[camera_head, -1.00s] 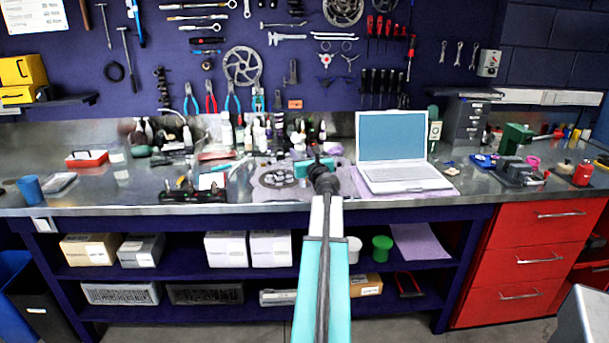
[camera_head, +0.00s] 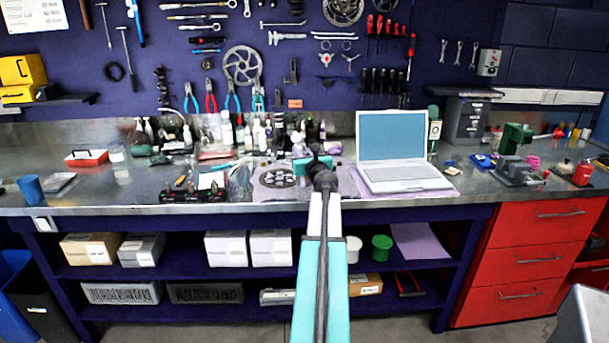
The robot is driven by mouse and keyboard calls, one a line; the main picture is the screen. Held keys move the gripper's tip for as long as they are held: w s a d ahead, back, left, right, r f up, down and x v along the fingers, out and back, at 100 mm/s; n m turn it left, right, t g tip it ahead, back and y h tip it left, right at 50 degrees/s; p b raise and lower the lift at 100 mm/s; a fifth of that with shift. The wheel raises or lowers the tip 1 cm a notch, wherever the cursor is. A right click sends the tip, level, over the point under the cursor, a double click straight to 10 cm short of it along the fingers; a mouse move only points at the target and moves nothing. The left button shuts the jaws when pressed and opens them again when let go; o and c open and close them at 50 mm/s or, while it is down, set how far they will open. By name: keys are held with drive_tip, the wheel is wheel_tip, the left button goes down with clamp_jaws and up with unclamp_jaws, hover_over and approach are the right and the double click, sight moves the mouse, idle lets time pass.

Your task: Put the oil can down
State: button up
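My arm reaches forward over the middle of the bench, and my gripper (camera_head: 312,164) is at its far end, low over the worktop left of the laptop. Its fingers are hidden behind my own wrist and are too small to make out. I cannot tell whether it is open or shut. No oil can is clearly seen in it or below it. A red can-like container (camera_head: 583,174) stands upright at the far right of the bench, but I cannot tell whether it is the oil can.
The laptop (camera_head: 392,150) stands open right of my gripper. A chainring on a mat (camera_head: 277,176) lies to the left, with several bottles (camera_head: 258,135) behind. A vise (camera_head: 517,172) is at the right. Bare steel worktop (camera_head: 120,190) shows at the left.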

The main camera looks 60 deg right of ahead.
clamp_jaws()
idle(1.0)
drive_tip(key=shift+r, duration=0.15)
drive_tip(key=s+a+r, duration=0.2)
drive_tip(key=s+a, duration=0.2)
drive_tip(key=a, duration=0.2)
drive_tip(key=s+a+r+b, duration=0.1)
drive_tip(key=s+a+r, duration=0.1)
drive_tip(key=s+a, duration=0.3)
drive_tip(key=shift+s+a+r+b, duration=0.2)
drive_tip(key=shift+a+r+b, duration=0.15)
drive_tip(key=shift+a, duration=0.6)
idle(0.8)
